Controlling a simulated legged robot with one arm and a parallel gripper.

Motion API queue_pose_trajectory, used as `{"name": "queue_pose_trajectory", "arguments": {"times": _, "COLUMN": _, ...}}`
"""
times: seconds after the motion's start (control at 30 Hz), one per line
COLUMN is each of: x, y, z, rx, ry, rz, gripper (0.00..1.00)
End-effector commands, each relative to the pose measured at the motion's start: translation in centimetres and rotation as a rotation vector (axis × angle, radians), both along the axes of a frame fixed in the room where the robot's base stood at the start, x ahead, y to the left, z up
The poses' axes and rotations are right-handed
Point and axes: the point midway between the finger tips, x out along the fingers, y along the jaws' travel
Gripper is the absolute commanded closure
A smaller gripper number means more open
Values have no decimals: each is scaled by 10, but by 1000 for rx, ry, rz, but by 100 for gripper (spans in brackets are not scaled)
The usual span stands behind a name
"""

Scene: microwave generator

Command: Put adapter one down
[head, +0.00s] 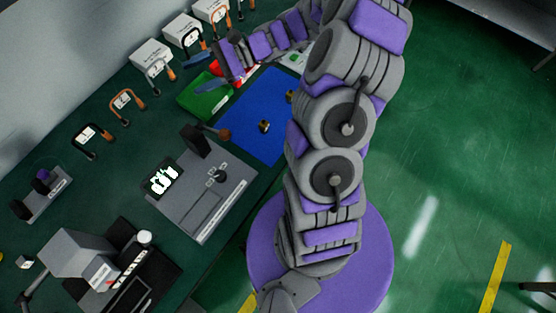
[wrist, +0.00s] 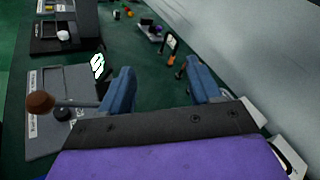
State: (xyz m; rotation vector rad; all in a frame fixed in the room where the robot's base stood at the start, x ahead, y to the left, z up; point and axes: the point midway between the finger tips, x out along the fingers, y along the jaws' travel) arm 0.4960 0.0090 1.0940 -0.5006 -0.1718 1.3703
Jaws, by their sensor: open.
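My gripper (head: 203,71) is open above the back part of the green bench, near a green tray (head: 203,97). In the wrist view its two blue fingers (wrist: 162,84) stand wide apart, with nothing held between them. Two small dark and brass-coloured pieces stand on the blue mat: one piece (head: 264,126) near its middle, and another piece (head: 290,96) beside my arm. They may be adapters, but I cannot tell which is adapter one. Neither touches my gripper. My arm hides the right part of the mat (head: 243,122).
A grey lever device (head: 205,195) with a brown knob stands left of the mat. Orange-handled cable loops (head: 123,105) and white boxes (head: 152,55) line the wall side. A red tray (head: 215,68) is close to my gripper. Some bare mat shows.

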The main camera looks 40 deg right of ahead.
Motion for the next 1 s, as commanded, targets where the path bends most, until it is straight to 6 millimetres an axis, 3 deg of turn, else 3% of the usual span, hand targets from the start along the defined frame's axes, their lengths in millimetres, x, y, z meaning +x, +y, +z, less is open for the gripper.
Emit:
{"name": "queue_pose_trajectory", "arguments": {"times": 0.03, "x": -16, "y": 19, "z": 11, "rx": -49, "ry": -31, "rz": 73, "gripper": 37}}
{"name": "queue_pose_trajectory", "arguments": {"times": 0.2, "x": -73, "y": 62, "z": 31, "rx": -212, "ry": -121, "rz": 299, "gripper": 37}}
{"name": "queue_pose_trajectory", "arguments": {"times": 0.43, "x": -153, "y": 88, "z": 41, "rx": -453, "ry": -243, "rz": 577, "gripper": 37}}
{"name": "queue_pose_trajectory", "arguments": {"times": 0.67, "x": -224, "y": 79, "z": 40, "rx": -706, "ry": -357, "rz": 820, "gripper": 37}}
{"name": "queue_pose_trajectory", "arguments": {"times": 1.0, "x": -299, "y": 24, "z": 40, "rx": -1086, "ry": -494, "rz": 1089, "gripper": 37}}
